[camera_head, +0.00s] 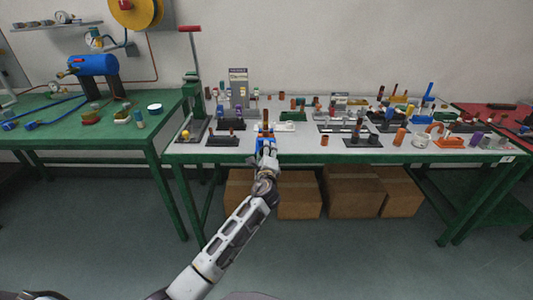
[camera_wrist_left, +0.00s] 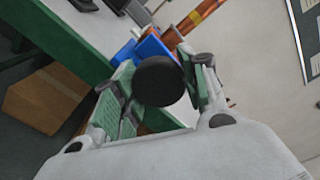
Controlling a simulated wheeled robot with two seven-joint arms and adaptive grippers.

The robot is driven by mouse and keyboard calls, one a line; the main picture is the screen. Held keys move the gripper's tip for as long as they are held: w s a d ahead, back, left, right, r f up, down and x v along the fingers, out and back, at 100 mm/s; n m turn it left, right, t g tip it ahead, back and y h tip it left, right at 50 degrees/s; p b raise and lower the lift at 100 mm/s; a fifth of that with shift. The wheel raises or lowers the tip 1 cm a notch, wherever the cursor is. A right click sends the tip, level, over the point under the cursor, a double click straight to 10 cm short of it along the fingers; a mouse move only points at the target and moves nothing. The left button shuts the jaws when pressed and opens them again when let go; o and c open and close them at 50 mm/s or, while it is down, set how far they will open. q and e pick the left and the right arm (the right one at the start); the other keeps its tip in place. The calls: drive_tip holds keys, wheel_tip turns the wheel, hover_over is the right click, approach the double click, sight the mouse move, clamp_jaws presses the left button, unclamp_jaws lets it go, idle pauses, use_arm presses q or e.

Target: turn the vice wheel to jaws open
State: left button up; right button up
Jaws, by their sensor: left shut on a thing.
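A small blue vice (camera_head: 266,139) sits at the front edge of the grey-topped workbench (camera_head: 310,155), with an upright orange-brown piece (camera_head: 266,117) at it. In the left wrist view, the vice's black round wheel (camera_wrist_left: 160,81) lies between the fingers of my left gripper (camera_wrist_left: 158,92), with the blue vice body (camera_wrist_left: 150,47) behind it. My left gripper also shows in the head view (camera_head: 266,158), reaching the bench's front edge. It is shut on the wheel. The opening of the vice jaws is too small to tell. My right gripper is not in view.
Several small fixtures and tubes cover the workbench. A green press with a red handle (camera_head: 190,29) stands at its left end. Cardboard boxes (camera_head: 353,194) lie below the bench. A green table (camera_head: 70,139) with a blue tank (camera_head: 94,65) stands at left.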

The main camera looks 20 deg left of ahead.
use_arm(q)
drive_tip(key=shift+f, duration=0.1)
drive_tip(key=o, duration=1)
drive_tip(key=shift+o, duration=0.2)
drive_tip(key=shift+s, duration=0.1)
drive_tip(key=v, duration=1.2)
idle(0.3)
